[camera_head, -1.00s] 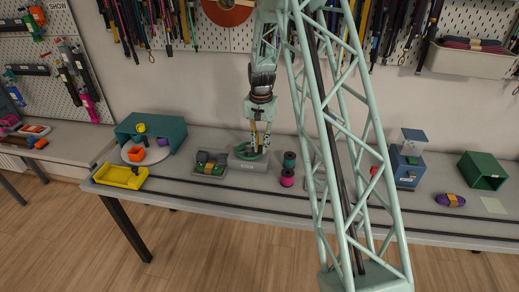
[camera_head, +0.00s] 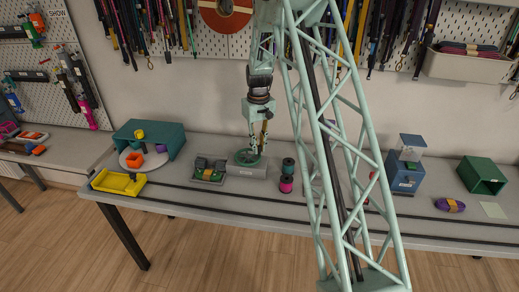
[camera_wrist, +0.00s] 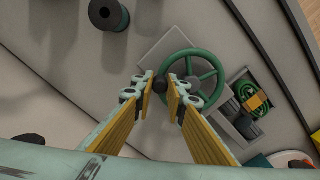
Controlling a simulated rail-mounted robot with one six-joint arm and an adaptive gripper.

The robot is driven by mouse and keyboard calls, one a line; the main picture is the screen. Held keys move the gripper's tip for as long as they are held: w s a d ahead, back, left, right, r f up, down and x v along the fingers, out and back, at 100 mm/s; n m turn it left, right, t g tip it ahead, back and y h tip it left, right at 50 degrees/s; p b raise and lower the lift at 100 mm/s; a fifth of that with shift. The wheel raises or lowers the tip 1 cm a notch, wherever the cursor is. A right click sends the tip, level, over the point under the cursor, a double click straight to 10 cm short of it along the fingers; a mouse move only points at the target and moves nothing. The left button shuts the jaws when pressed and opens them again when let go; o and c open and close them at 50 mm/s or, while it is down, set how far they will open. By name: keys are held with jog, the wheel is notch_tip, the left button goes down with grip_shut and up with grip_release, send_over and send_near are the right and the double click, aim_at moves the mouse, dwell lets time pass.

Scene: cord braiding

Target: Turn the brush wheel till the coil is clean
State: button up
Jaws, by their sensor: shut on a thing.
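The green spoked brush wheel (camera_head: 245,159) lies flat on a grey labelled base on the bench. My gripper (camera_head: 257,151) points down at it and is shut on the wheel's dark knob. In the wrist view the two fingertips (camera_wrist: 162,84) close around the knob (camera_wrist: 160,91) at the wheel's rim (camera_wrist: 193,52). The coil (camera_head: 208,174) is green with an orange band and sits in a grey holder left of the wheel. The coil also shows in the wrist view (camera_wrist: 251,88), with dark brush blocks (camera_wrist: 246,125) beside it. I cannot tell how clean it is.
Teal and pink spools (camera_head: 286,178) stand just right of the wheel. A yellow tray (camera_head: 118,184) and a teal open box (camera_head: 172,138) are to the left. A blue machine (camera_head: 403,178) and a green box (camera_head: 482,175) are to the right.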

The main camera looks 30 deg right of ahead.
jog(key=w+n, duration=0.1)
jog(key=n, duration=0.2)
jog(key=w+n, duration=0.1)
jog(key=n, duration=0.1)
jog(key=shift+w+a+n, duration=0.2)
jog(key=shift+w+n, duration=0.1)
jog(key=shift+w, duration=0.05)
jog(key=shift+w+a+n, duration=0.35)
jog(key=shift+w+n, duration=0.15)
jog(key=shift+n, duration=0.7)
jog(key=shift+w+a+n, duration=0.3)
jog(key=shift+w+n, duration=0.15)
jog(key=shift+n, duration=0.75)
jog(key=o, duration=0.9)
jog(key=shift+r, duration=0.15)
jog(key=shift+r, duration=5.85)
